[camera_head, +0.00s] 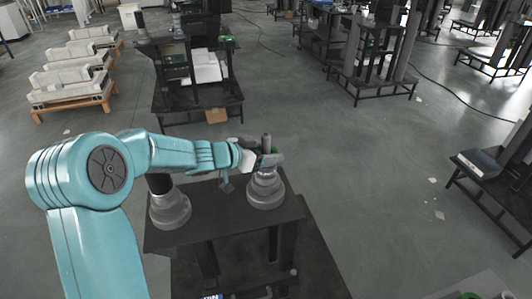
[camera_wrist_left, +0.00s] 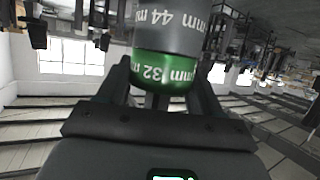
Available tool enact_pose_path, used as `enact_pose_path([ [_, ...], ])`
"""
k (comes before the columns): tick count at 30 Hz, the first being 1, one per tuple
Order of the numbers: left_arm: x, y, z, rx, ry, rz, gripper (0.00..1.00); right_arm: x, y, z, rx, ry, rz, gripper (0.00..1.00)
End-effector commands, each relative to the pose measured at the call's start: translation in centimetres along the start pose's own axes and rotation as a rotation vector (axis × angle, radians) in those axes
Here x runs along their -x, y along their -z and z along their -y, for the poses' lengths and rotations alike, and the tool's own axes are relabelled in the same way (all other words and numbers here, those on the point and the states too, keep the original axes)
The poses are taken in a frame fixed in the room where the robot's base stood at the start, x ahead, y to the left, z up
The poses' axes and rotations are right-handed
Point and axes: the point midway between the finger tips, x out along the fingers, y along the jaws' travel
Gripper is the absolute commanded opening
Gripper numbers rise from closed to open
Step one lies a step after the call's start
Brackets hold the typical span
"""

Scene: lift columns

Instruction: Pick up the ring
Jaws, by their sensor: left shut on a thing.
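A green ring marked 32 mm (camera_wrist_left: 165,72) sits between the fingers of my left gripper (camera_wrist_left: 165,88) in the left wrist view. My left gripper is shut on it. A grey ring marked 44 mm (camera_wrist_left: 172,32) adjoins the green ring; this view is upside down. In the head view my left gripper (camera_head: 266,160) is at the top of the right stack of grey rings (camera_head: 266,190), around its post (camera_head: 267,142). Only a sliver of green shows there. I cannot tell whether the green ring touches the grey one. My right gripper is not in view.
The stack stands on a dark table (camera_head: 222,222). A second post with a grey stepped base (camera_head: 171,209) stands at its left. A dark workbench (camera_head: 197,98) with white boxes is behind. Open floor lies to the right of the table.

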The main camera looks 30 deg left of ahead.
Motion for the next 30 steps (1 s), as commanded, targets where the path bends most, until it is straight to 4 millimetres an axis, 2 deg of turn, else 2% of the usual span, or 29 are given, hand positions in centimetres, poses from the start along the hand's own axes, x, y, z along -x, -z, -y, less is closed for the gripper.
enact_pose_path([
  [8,1.9,4.7,0.0,-0.005,0.001,-0.007,0.28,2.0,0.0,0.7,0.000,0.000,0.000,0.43],
  [22,6.2,14.8,0.0,-0.004,0.002,-0.008,0.28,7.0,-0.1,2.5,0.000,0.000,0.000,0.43],
  [27,7.2,17.3,0.0,-0.003,0.001,-0.007,0.28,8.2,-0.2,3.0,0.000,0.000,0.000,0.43],
  [30,7.5,18.0,0.0,-0.003,0.001,-0.006,0.28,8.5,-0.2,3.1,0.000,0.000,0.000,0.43],
])
